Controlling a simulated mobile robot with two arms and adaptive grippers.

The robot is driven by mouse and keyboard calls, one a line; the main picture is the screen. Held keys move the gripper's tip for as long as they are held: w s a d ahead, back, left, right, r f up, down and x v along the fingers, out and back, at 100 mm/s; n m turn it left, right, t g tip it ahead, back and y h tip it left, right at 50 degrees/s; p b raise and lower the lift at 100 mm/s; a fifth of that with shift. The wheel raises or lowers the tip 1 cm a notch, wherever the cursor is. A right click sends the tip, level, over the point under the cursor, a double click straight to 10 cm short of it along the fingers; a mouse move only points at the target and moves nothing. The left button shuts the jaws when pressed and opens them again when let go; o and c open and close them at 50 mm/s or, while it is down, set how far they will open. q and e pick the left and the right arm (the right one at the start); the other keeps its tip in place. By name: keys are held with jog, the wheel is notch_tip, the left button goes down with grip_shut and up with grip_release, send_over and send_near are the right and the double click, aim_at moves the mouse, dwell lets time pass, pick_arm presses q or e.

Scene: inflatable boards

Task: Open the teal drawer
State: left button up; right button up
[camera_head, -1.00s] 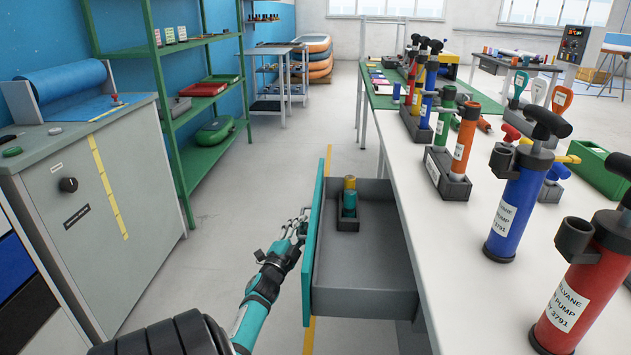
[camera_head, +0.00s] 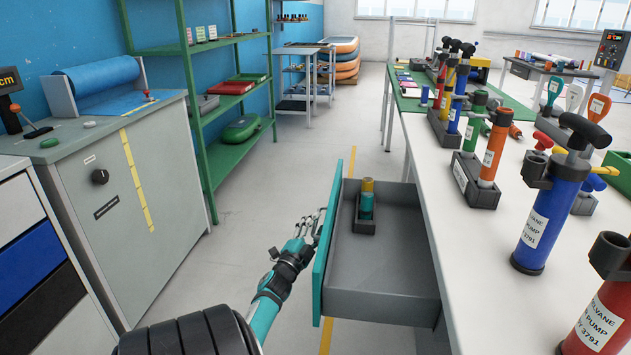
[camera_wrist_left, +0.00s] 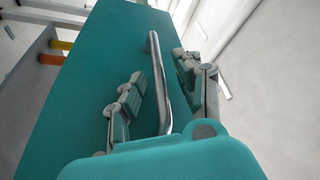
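The teal drawer (camera_head: 328,240) under the right-hand workbench is pulled well out, showing its grey inside with a small dark holder (camera_head: 365,222) and two cylinders, one yellow and one teal. In the left wrist view its teal front (camera_wrist_left: 85,85) carries a vertical metal bar handle (camera_wrist_left: 160,85). My left gripper (camera_head: 312,228) is at the outer face of the drawer front. In the wrist view its fingers (camera_wrist_left: 160,98) stand apart on either side of the handle, with visible gaps to the bar. My right gripper is not in view.
The white workbench (camera_head: 440,200) holds blue and red pumps (camera_head: 548,215) near its edge. A grey cabinet (camera_head: 140,190) and green shelf rack (camera_head: 210,150) stand at left. The floor (camera_head: 270,220) between the cabinet and the drawer is clear.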

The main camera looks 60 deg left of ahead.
pick_arm(q)
jog(key=v, duration=1.2)
dwell(0.5)
